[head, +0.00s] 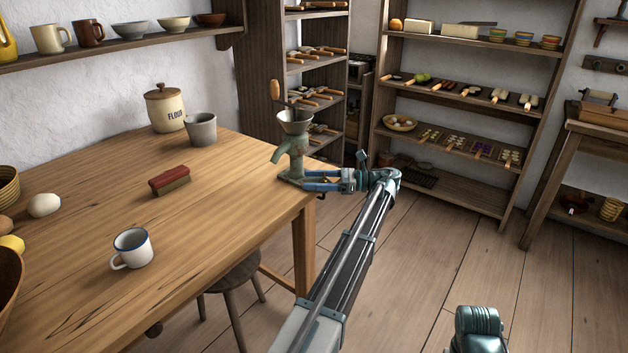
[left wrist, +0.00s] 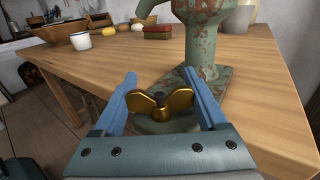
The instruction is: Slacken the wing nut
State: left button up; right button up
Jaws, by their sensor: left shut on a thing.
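A brass wing nut (left wrist: 162,102) with two rounded wings shows in the left wrist view, low on the clamp of a worn green cast-iron grinder (left wrist: 203,40). The grinder (head: 294,152) is fixed at the table's right corner in the head view, with a funnel top and a wooden-handled crank. My left gripper (left wrist: 160,76) has its two blue fingers on either side of the wing nut and is shut on it. In the head view my left gripper (head: 308,181) reaches the grinder's base from the right; the nut is too small to make out there.
The wooden table (head: 230,220) holds a white mug (head: 132,248), a red brush (head: 170,180), a grey cup (head: 201,129) and a flour jar (head: 164,108). A stool (head: 238,280) stands under its right edge. Shelves (head: 450,100) stand behind; the floor at right is mostly clear.

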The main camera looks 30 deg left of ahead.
dwell(0.3)
pick_arm(q)
jog(key=o, duration=1.3)
